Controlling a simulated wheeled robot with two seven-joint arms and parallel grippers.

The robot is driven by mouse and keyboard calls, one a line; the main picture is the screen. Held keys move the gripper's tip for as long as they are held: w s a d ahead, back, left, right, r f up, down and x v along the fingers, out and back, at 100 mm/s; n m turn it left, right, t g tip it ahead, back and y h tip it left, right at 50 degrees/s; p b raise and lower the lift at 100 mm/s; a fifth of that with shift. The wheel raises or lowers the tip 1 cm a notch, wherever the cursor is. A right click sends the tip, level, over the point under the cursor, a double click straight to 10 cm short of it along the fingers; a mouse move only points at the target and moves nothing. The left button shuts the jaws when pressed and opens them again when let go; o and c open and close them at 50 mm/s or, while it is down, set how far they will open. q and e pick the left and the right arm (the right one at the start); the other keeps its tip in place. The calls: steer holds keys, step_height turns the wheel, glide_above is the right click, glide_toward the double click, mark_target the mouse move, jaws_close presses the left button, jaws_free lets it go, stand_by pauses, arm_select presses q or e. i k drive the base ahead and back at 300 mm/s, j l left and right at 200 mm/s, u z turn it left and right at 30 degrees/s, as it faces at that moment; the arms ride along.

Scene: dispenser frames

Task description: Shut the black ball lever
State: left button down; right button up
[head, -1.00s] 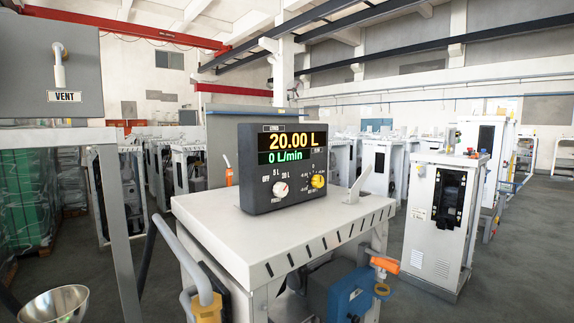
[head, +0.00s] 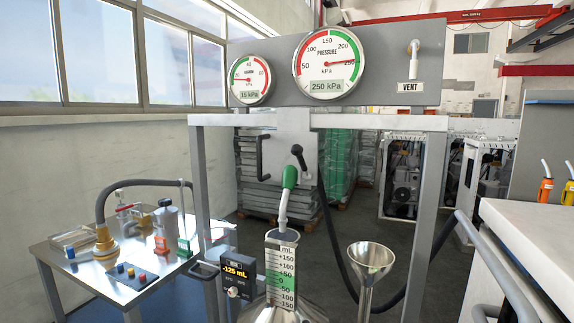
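The black ball lever (head: 297,151) is on the grey panel in the middle of the frame, below the gauges. Neither of my grippers is in view.
Above are a pressure gauge (head: 327,66) at 250 kPa, a smaller gauge (head: 250,80) and a VENT pipe (head: 414,52). A display (head: 237,272) reads -125 mL. A funnel (head: 371,258) stands right of the measure. A metal side table (head: 75,262) is at left.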

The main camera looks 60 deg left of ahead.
mark_target(297, 149)
steer(key=u, duration=1.7)
